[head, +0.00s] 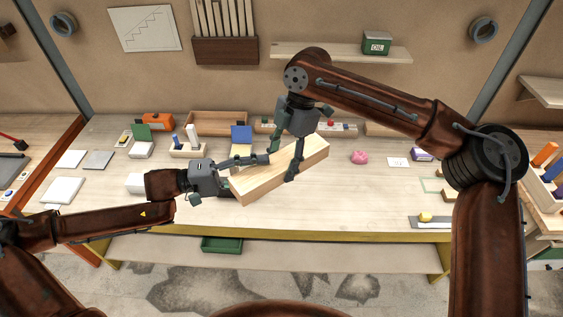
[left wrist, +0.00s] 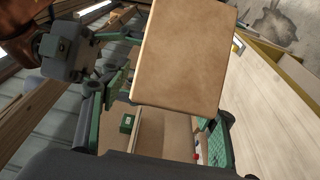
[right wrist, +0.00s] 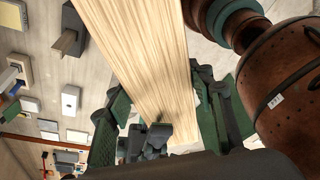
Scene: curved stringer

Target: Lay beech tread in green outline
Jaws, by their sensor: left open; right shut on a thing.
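The beech tread is a long pale wooden block (head: 255,183), held tilted above the bench in the head view. My right gripper (head: 284,160) is shut across its middle. In the right wrist view the tread (right wrist: 140,55) runs between the green fingers. My left gripper (head: 238,174) is open at the tread's left end. In the left wrist view the tread's end face (left wrist: 185,55) stands large in front of the open fingers; contact cannot be told. A faint green outline (head: 431,185) shows on the right of the bench, partly hidden by my right arm.
Pale and grey blocks and tiles (head: 64,190) lie at the bench's left. Along the back are an orange thing (head: 158,120) and a wooden tray (head: 217,122). A pink lump (head: 359,156) and a yellow piece (head: 425,217) lie to the right. The bench front-centre is mostly clear.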

